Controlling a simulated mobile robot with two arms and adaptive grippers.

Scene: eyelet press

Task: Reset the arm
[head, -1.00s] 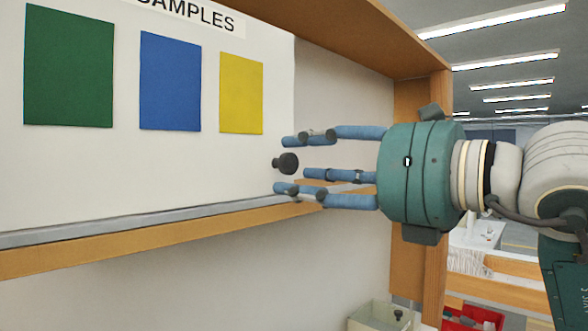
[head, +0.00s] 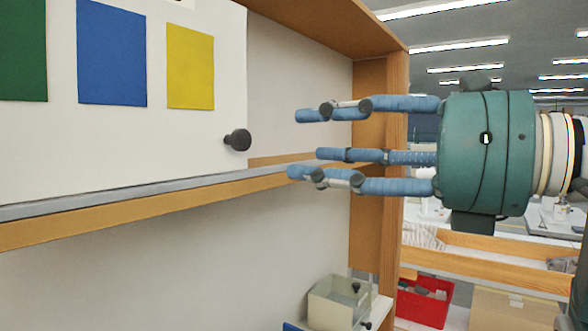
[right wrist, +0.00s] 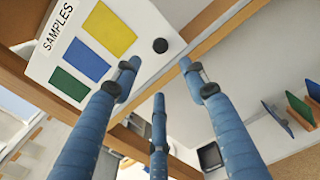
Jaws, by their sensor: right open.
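My right gripper (head: 320,148) is open and empty, its blue fingers spread and pointing left in the head view. A black round knob (head: 238,140) on the white samples panel (head: 215,140) is to the left of the fingertips, with a clear gap between them. In the right wrist view the fingers (right wrist: 157,75) point toward the panel (right wrist: 145,20), and the knob (right wrist: 160,46) shows between and beyond the tips, apart from them. My left gripper is not in view.
Green, blue and yellow swatches (head: 190,66) are on the panel. A wooden upright (head: 395,190) stands behind the fingers. A metal rail (head: 120,198) runs below the panel. A pale bin (head: 335,305) and a red bin (head: 424,303) are lower right.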

